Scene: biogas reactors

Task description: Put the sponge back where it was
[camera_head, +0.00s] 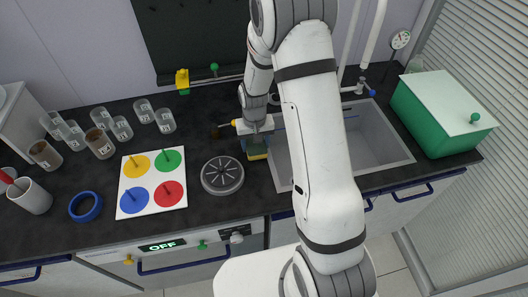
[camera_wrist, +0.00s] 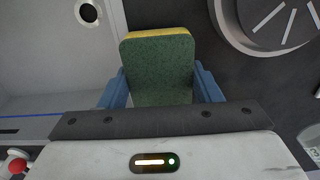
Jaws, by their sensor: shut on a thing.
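The sponge (camera_wrist: 158,68) is green with a yellow layer along its far edge in the wrist view. My gripper (camera_wrist: 160,90) is shut on it, with a blue finger on each side. In the head view the sponge (camera_head: 257,156) shows as a small yellow patch under my gripper (camera_head: 256,146). It is over the dark counter strip between the sink's left edge and the round grey disc. Whether the sponge touches the counter cannot be told.
The sink (camera_head: 375,135) is right of my gripper. The grey slotted disc (camera_head: 222,175) lies close on the left, beside a board with coloured circles (camera_head: 152,182). Several glass beakers (camera_head: 102,143) stand further left. A green box (camera_head: 440,115) stands right of the sink.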

